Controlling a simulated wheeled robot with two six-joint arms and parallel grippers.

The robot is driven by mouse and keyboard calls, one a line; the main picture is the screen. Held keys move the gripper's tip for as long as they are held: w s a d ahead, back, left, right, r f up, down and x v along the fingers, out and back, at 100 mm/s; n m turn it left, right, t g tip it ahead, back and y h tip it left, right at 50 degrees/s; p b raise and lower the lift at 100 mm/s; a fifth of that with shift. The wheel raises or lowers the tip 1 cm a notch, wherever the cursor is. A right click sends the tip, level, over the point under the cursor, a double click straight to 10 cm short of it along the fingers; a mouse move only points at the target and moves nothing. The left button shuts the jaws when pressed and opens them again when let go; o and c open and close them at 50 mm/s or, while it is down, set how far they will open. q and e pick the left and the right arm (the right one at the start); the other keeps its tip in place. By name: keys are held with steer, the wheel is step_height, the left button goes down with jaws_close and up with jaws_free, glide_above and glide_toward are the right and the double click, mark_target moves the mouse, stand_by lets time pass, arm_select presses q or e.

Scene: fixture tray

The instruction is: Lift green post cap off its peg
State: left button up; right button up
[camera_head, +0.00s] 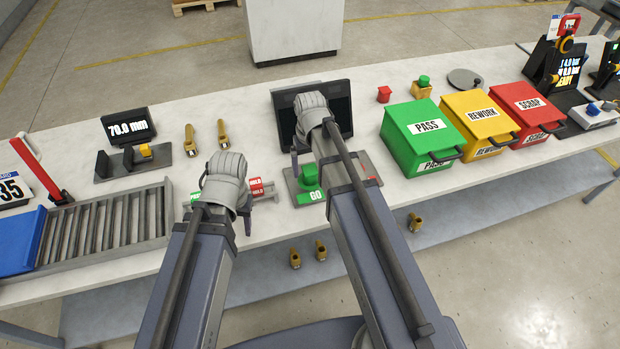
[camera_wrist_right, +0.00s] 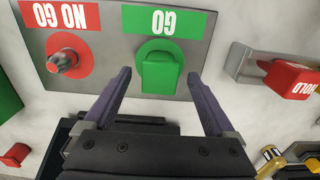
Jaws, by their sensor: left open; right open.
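The green post cap (camera_head: 309,175) sits on the green GO pad of a grey plate (camera_head: 290,185). In the right wrist view the cap (camera_wrist_right: 158,74) is upright on its pad, hiding any peg under it. My right gripper (camera_head: 303,150) is open above the plate. In the wrist view its two dark fingers (camera_wrist_right: 160,82) lie left and right of the cap, with gaps on both sides and nothing held. My left gripper (camera_head: 222,190) is open near the HOLD fixture, its fingers mostly hidden by its own wrist.
The NO GO pad (camera_wrist_right: 66,60) beside the cap carries a bare grey peg. A red HOLD block (camera_head: 256,187) stands on a small fixture to the left. A dark screen (camera_head: 340,105) stands behind the plate. Green PASS (camera_head: 425,135), yellow REWORK and red SCRAP boxes stand right.

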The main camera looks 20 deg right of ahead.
steer(key=shift+f+b, duration=0.5)
steer(key=shift+f, duration=0.45)
steer(key=shift+r, duration=0.1)
steer(key=shift+c, duration=0.2)
steer(key=c, duration=1.4)
